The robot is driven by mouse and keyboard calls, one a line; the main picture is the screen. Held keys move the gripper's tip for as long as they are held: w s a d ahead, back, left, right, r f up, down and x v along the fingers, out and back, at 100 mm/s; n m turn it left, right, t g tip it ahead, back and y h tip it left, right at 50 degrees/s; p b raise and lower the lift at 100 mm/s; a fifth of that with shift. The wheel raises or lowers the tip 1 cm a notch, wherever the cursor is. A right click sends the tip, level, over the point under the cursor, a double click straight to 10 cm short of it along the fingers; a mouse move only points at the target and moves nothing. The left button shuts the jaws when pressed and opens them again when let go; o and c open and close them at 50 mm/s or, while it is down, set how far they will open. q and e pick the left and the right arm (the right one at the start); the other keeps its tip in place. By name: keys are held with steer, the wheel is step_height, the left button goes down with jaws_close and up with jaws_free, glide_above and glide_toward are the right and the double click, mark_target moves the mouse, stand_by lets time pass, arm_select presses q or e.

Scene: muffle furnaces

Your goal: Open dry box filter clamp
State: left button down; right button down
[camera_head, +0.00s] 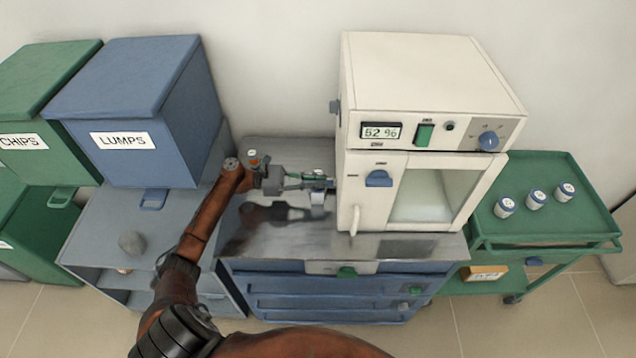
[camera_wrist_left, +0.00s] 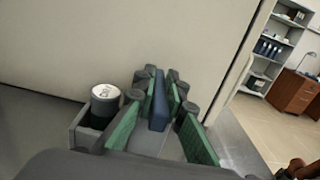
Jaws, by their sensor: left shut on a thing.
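The dry box (camera_head: 430,85) is a white cabinet on a metal-topped bench, its display reading 52 %. My left gripper (camera_head: 320,181) reaches its left side wall. In the left wrist view the green-padded fingers of the gripper (camera_wrist_left: 160,102) are shut around an upright blue clamp lever (camera_wrist_left: 158,100) beside the white wall. A dark cylinder with a pale marked top (camera_wrist_left: 105,100), perhaps the filter, sits in a grey holder (camera_wrist_left: 83,127) left of the fingers. In the head view the fingers mostly hide the clamp. My right gripper is not in view.
The dry box door has a blue latch (camera_head: 379,178) and a white handle (camera_head: 355,220). A green cart (camera_head: 560,225) with several white jars stands right. Blue LUMPS (camera_head: 125,85) and green CHIPS (camera_head: 45,75) bins stand left. The metal bench top (camera_head: 270,240) is clear in front of my gripper.

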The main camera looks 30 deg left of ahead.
arm_select(q)
steer(key=shift+d, duration=0.1)
stand_by(0.3)
steer(key=c, duration=2)
jaws_free()
step_height(320, 180, up, 10)
